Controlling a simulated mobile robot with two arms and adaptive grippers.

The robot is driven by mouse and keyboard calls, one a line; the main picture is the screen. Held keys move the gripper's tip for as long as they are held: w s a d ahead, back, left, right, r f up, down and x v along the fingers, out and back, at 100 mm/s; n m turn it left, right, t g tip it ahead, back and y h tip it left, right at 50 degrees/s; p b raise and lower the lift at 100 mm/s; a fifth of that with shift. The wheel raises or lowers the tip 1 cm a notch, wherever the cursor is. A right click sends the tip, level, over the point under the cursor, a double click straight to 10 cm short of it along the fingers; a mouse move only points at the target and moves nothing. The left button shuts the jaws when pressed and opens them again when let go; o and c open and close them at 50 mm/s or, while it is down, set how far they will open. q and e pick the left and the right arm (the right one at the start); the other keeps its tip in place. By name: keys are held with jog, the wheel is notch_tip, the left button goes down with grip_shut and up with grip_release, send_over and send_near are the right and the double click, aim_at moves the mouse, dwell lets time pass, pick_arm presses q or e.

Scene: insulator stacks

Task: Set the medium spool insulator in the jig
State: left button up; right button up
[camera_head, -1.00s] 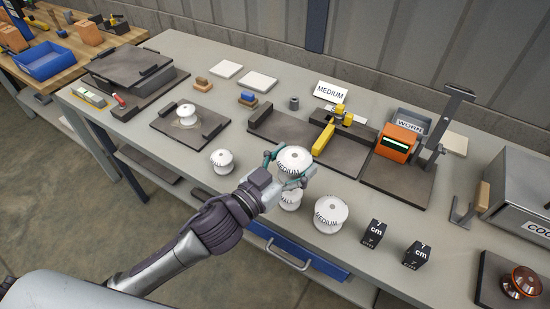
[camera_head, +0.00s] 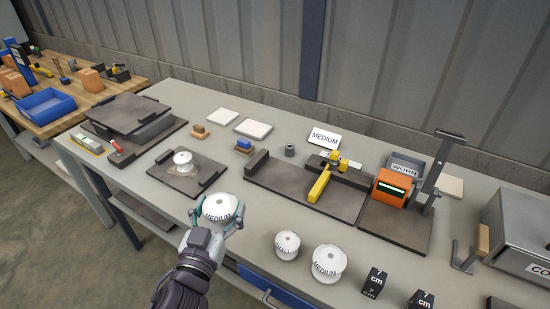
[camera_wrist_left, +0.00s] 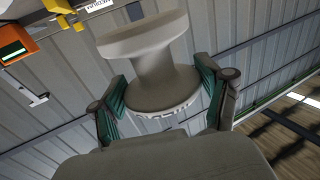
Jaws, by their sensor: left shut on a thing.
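My left gripper (camera_head: 216,211) is shut on a white spool insulator (camera_head: 219,207) marked MEDIUM, held near the bench's front edge. A dark fixture (camera_head: 290,183) with end stops and a yellow clamp (camera_head: 319,187) stands mid-bench, empty, in front of a MEDIUM sign (camera_head: 324,137). Another white spool (camera_head: 183,160) stands on a dark plate at left. My right gripper is not in view.
A spool marked SMALL (camera_head: 287,245) and a larger one marked MEDIUM (camera_head: 327,263) stand near the front edge. Black cubes (camera_head: 375,282) are right of them. An orange device (camera_head: 391,187) and a tall post (camera_head: 440,165) stand right of the fixture.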

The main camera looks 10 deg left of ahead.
pick_arm(q)
jog(key=w+d+m+g+h, duration=0.2)
jog(key=d+m+h, duration=0.4)
jog(key=d, duration=0.9)
jog(key=h, duration=0.3)
jog(key=shift+w+d+g, duration=0.15)
jog(key=shift+w+g, duration=0.1)
jog(key=shift+g, duration=0.05)
jog(key=w+a+f, duration=0.1)
jog(key=a+f, duration=0.1)
jog(key=a, duration=0.1)
jog(key=w+a+f, duration=0.1)
jog(key=a+f, duration=0.1)
jog(key=a, duration=0.2)
jog(key=w+a+f, duration=0.1)
jog(key=a+f, duration=0.2)
jog(key=a, duration=0.1)
jog(key=shift+w, duration=0.2)
jog(key=shift+a+f, duration=0.15)
jog(key=shift+f, duration=0.8)
jog(key=shift+f+p, duration=0.3)
jog(key=shift+f, duration=0.6)
jog(key=shift+f, duration=0.1)
